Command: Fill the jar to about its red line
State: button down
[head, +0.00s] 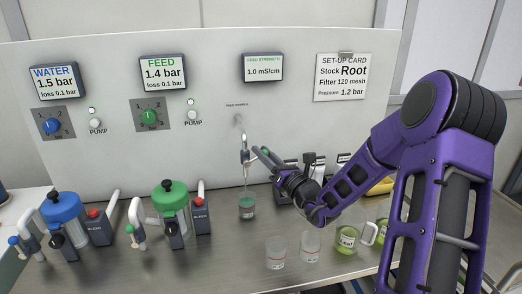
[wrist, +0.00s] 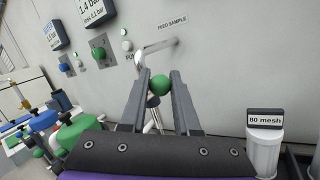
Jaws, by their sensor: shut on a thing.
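A small clear jar (head: 247,209) stands upright on the steel bench under the feed sample tap (head: 244,148). A thin stream (head: 245,185) falls from the tap's spout into it. Green liquid shows in the jar, but its level against the red line is too small to read. My gripper (head: 259,153) is at the tap, to the right of the spout. In the wrist view my gripper (wrist: 159,78) is shut on the green ball knob (wrist: 160,85) of the tap lever. The jar is not seen in the wrist view.
Two empty jars (head: 276,254) (head: 310,244) and a green-filled jug (head: 347,238) stand at the front. Blue (head: 62,208) and green (head: 171,196) filter housings with valves stand at left. A filter canister labelled 80 mesh (wrist: 264,150) is on the right in the wrist view.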

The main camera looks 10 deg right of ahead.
jog(key=f+m+t, duration=0.1)
jog(key=m, duration=0.1)
jog(key=f+m+p, duration=0.1)
jog(key=m, duration=0.1)
jog(key=shift+d+t+h, duration=0.35)
jog(key=shift+t+h, duration=0.05)
jog(key=shift+f+m+t+h+p, duration=0.3)
jog(key=shift+m, duration=0.5)
jog(key=shift+f+m+t+h+p, duration=0.25)
jog(key=shift+m+t+h+p, duration=0.05)
jog(key=shift+m, duration=0.5)
jog(key=c, duration=0.7)
grip_release()
jog(key=shift+o, duration=0.2)
jog(key=shift+r, duration=0.1)
jog(key=v, duration=1.7)
jog(key=shift+s, duration=0.2)
